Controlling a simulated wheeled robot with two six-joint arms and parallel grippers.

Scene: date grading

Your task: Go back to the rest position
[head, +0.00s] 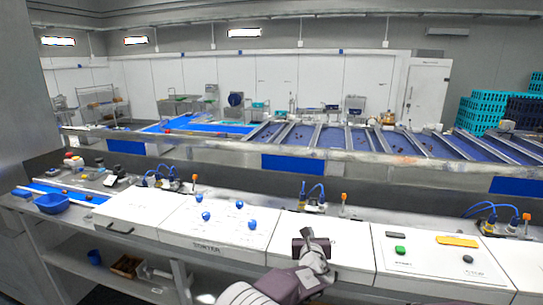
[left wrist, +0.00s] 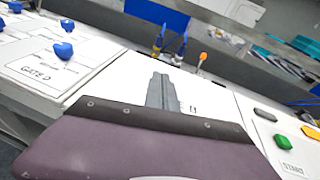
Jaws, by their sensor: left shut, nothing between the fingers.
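My left gripper (head: 307,233) is over the white panel (head: 283,252) in the middle of the bench, with my arm coming up from the bottom edge. Its fingers are together with nothing between them. In the left wrist view the closed grey fingers (left wrist: 159,88) point away over the white panel, beyond the dark purple gripper body. I cannot tell how high they are above the panel. My right gripper is not in view.
Blue knobs (head: 239,204) stand on the panel to the left. To the right are a green button (head: 400,250), a black button (head: 468,259) and an orange piece (head: 457,241). Sorting lanes (head: 331,138) run behind.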

